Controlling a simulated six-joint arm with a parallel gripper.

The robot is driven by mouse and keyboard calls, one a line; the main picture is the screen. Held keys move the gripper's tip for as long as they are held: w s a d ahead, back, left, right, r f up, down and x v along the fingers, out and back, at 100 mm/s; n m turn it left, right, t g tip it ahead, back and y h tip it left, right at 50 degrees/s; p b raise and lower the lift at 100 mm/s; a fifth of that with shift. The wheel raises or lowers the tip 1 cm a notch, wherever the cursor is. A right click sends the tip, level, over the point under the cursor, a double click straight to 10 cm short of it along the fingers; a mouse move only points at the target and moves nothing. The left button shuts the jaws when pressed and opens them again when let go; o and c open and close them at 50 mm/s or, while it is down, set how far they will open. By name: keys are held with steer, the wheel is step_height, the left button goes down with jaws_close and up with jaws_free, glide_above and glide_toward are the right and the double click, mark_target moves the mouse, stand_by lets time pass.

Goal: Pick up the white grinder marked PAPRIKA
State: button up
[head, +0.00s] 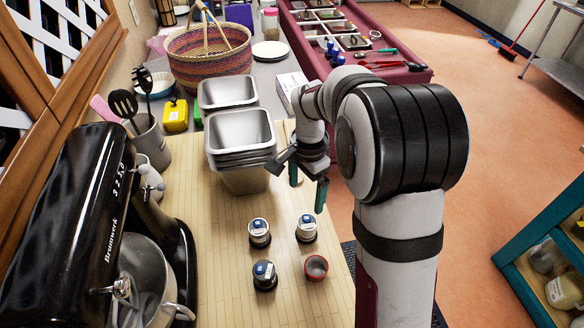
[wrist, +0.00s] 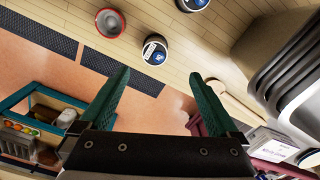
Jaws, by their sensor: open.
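Two white grinders stand on the wooden counter in the head view, one at left (head: 259,232) and one at right (head: 306,228). A darker grinder (head: 264,275) stands in front of the left one. Their label words are too small to read, so I cannot tell which is marked PAPRIKA. My gripper (head: 307,190) is open and empty, above the counter's right edge and behind the right white grinder. In the wrist view, a white grinder with a blue mark (wrist: 155,49) shows beyond the gap between my open fingertips (wrist: 158,76), apart from them. Another grinder (wrist: 192,4) is cut off at the top.
Stacked metal pans (head: 240,135) stand left of my gripper. A black mixer (head: 75,220) fills the counter's left side. Bare counter (head: 210,225) lies between mixer and grinders; the floor drops away at right.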

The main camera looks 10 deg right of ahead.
mark_target(307, 221)
steer(key=f, duration=1.4)
steer(key=shift+s+d+f, duration=0.15)
steer(key=shift+s+d, duration=0.1)
steer(key=shift+s, duration=0.05)
jaws_close()
